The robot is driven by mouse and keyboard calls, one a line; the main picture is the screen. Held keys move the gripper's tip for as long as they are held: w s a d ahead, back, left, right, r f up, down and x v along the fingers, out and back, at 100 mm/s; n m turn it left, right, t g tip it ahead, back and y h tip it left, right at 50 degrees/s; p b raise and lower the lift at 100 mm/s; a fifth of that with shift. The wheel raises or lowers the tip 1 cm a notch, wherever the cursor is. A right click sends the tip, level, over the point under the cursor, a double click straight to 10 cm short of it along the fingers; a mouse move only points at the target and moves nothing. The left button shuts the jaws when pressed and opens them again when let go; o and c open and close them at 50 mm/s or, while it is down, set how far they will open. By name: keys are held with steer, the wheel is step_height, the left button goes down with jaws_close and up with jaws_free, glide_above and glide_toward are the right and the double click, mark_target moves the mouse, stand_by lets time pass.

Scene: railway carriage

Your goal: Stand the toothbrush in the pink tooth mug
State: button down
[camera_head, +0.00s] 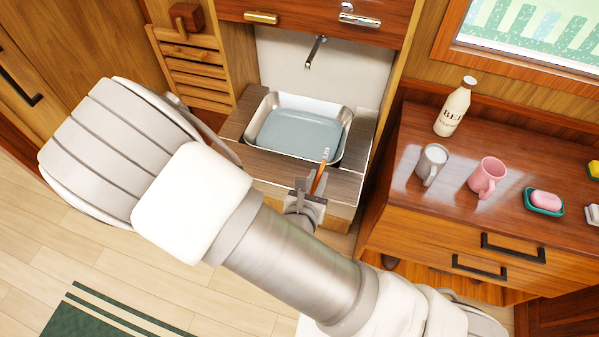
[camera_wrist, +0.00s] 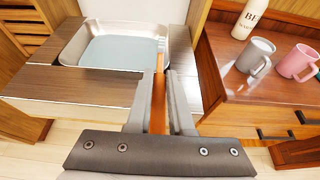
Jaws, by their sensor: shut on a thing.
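The toothbrush (camera_head: 319,179) has an orange handle and a pale bristle head. My gripper (camera_head: 310,190) is shut on its handle and holds it tilted, head up, at the front edge of the sink unit. In the wrist view the orange handle (camera_wrist: 158,110) shows between the two fingers (camera_wrist: 158,118). The pink tooth mug (camera_head: 487,176) stands upright on the wooden cabinet top to the right, well apart from my gripper. It also shows at the right of the wrist view (camera_wrist: 297,62). Its inside is mostly hidden.
A grey mug (camera_head: 432,164) stands left of the pink mug, with a bottle (camera_head: 453,108) behind. A pink soap in a teal dish (camera_head: 544,203) lies to the right. The sink (camera_head: 345,140) with blue-grey bottom is set in a wooden counter, below a tap (camera_head: 316,52).

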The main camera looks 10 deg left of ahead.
steer(key=f+b, duration=0.1)
steer(key=b, duration=0.3)
steer(key=w+a+b, duration=0.1)
steer(key=b, duration=0.3)
steer(key=shift+w+a+f, duration=0.15)
steer(key=shift+w+f, duration=0.1)
steer(key=shift+f, duration=0.15)
steer(key=shift+f+b, duration=0.1)
steer(key=shift+b, duration=0.55)
steer(key=b, duration=0.4)
glide_above(296, 174)
step_height(296, 174, down, 5)
steer(key=shift+s+f, duration=0.1)
steer(key=shift+f+b, duration=1.45)
steer(key=shift+f, duration=0.45)
steer(key=shift+f, duration=0.15)
steer(key=c, duration=0.8)
jaws_free()
